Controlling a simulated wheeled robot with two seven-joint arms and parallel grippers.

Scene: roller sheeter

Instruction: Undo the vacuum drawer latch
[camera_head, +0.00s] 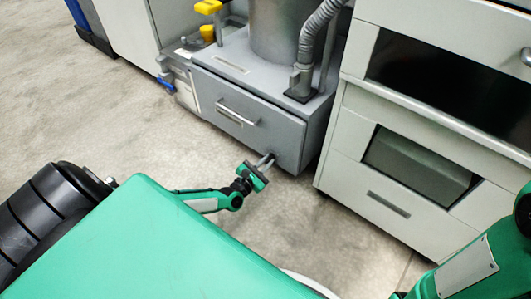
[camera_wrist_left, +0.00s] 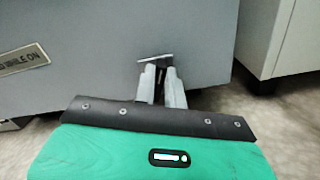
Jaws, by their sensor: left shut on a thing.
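The vacuum drawer (camera_head: 250,118) is a grey front with a silver bar handle (camera_head: 237,113), below a metal cylinder with a ribbed hose. My left gripper (camera_head: 268,160) is at the drawer front's lower right corner, well right of and below the handle. In the left wrist view its two grey fingers (camera_wrist_left: 162,82) are shut on the small latch (camera_wrist_left: 155,58), a dark piece with a light metal top on the grey panel. The fingers hide most of the latch. My right arm shows at the lower right of the head view; its gripper is out of frame.
A white cabinet (camera_head: 355,135) with dark windows stands close to the right, with a narrow gap beside the drawer unit. A label (camera_wrist_left: 22,60) is on the panel at left. Open concrete floor (camera_head: 120,120) lies in front.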

